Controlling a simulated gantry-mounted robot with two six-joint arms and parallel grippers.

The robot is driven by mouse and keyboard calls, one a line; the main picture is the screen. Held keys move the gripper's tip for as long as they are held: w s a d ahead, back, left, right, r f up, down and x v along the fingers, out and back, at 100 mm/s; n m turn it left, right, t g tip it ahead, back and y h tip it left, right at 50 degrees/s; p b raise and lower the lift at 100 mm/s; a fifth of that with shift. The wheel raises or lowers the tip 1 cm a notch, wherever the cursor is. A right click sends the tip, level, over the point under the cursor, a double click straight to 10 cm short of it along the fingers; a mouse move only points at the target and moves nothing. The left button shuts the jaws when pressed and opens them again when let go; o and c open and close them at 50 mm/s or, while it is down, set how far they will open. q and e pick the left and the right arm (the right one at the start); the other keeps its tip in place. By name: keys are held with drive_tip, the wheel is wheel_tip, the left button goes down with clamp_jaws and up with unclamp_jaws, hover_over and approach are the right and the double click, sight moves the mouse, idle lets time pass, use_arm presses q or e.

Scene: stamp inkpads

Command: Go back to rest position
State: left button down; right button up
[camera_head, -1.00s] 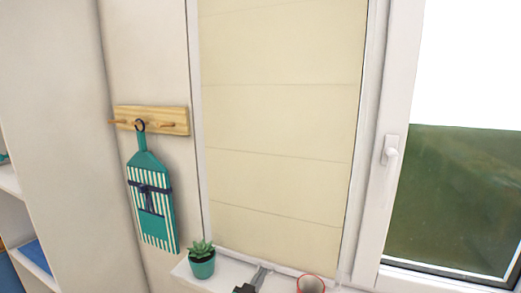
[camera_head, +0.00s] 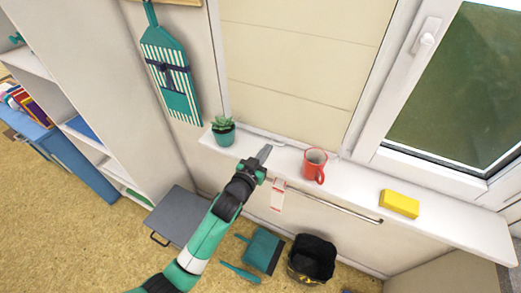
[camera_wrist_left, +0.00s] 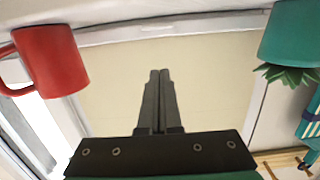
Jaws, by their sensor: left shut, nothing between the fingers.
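My left gripper (camera_head: 263,154) reaches up to the white window sill, between the potted succulent and the red mug. Its fingers are together and hold nothing. In the left wrist view the two fingers (camera_wrist_left: 158,100) lie side by side in front of the cream blind. My right gripper does not show in any view.
On the sill (camera_head: 350,182) stand a succulent in a teal pot (camera_head: 223,133), a red mug (camera_head: 314,166) and a yellow block (camera_head: 399,203). A rail (camera_head: 335,206) runs below the sill. A black bin (camera_head: 311,258) and teal dustpan (camera_head: 260,250) are on the floor.

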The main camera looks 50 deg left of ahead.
use_arm(q)
drive_tip(key=shift+v, duration=1.95)
drive_tip(key=w+d+r+t+h, duration=0.1)
drive_tip(key=d+r+t, duration=0.35)
drive_tip(key=r, duration=1.05)
drive_tip(key=w+d+r+t+h, duration=0.1)
drive_tip(key=d+r+t, duration=0.3)
drive_tip(key=r, duration=1.1)
drive_tip(key=s+d+r+m+t+h, duration=0.2)
drive_tip(key=s+d+r+m+h, duration=0.15)
drive_tip(key=s+r, duration=0.45)
drive_tip(key=s+d+r+m+t+h, duration=0.15)
drive_tip(key=s+d+r, duration=0.25)
drive_tip(key=s+r, duration=0.5)
wheel_tip(320, 180, up, 34)
drive_tip(key=w+p, duration=0.2)
drive_tip(key=p, duration=3.1)
drive_tip(key=shift+w+d+h, duration=0.2)
drive_tip(key=shift+w+h, duration=0.1)
drive_tip(key=shift+w, duration=0.1)
